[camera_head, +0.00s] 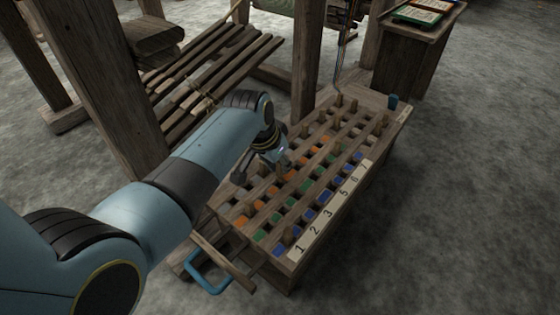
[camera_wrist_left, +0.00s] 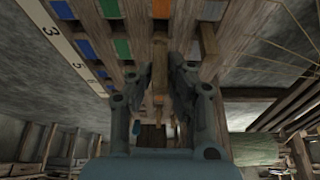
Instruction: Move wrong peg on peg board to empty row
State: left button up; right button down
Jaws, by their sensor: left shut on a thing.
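The wooden peg board (camera_head: 398,118) has rows of square holes with orange, green and blue patches and a numbered strip (camera_head: 330,210) along its right side. My left gripper (camera_head: 264,172) is over the left-middle part of the board, its fingers close to the surface. In the left wrist view the left gripper (camera_wrist_left: 160,88) is shut on a wooden peg (camera_wrist_left: 160,62), which stands between its fingers. Whether the peg's foot is in a hole cannot be told. Another peg (camera_wrist_left: 208,40) stands just beside the right finger. My right gripper is not in view.
A blue handle (camera_head: 207,276) sticks out in front. Loom posts (camera_head: 306,60) rise behind.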

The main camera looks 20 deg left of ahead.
aim_at(278, 171)
pick_arm(q)
jog(key=shift+f+b, duration=0.85)
jog(key=shift+f, duration=1.15)
jog(key=o, duration=0.8)
jog(key=v, duration=1.2)
